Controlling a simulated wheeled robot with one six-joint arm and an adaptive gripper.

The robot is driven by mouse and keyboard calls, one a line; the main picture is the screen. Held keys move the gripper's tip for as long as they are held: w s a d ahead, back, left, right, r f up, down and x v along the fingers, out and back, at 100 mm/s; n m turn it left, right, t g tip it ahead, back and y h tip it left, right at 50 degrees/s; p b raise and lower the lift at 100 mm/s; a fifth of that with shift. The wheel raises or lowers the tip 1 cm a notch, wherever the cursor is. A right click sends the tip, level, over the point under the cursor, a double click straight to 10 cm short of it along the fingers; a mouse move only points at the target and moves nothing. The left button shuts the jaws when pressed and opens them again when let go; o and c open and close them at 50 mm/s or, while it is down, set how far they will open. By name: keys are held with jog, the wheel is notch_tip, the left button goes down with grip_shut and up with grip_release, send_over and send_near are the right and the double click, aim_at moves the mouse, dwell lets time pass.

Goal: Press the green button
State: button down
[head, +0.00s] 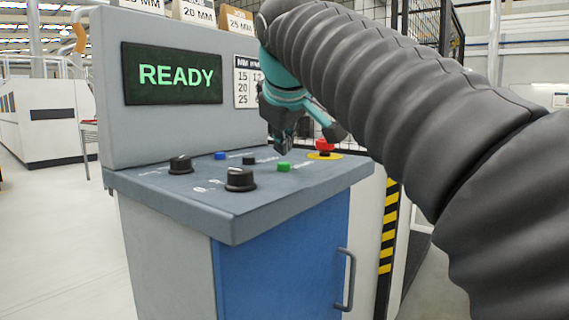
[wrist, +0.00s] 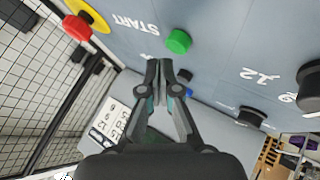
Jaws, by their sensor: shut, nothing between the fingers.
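The green button (head: 284,166) sits on the sloped grey top of the control console (head: 215,192), right of the large black knob. It also shows in the wrist view (wrist: 178,41), beside the word START. My gripper (head: 283,150) is shut and empty, pointing down above the panel. In the head view its fingertips appear just above the green button. In the wrist view the fingertips (wrist: 159,64) are just below and left of the button, with a visible gap between them and it.
A red emergency button (head: 323,145) on a yellow disc is right of the green one. Black knobs (head: 240,179), a small black button (head: 249,160) and a blue button (head: 220,155) share the panel. The screen (head: 172,74) reads READY. A mesh fence (wrist: 35,80) stands beside the console.

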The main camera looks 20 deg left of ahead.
jog(key=shift+f, duration=0.15)
dwell(0.7)
jog(key=shift+f, duration=0.25)
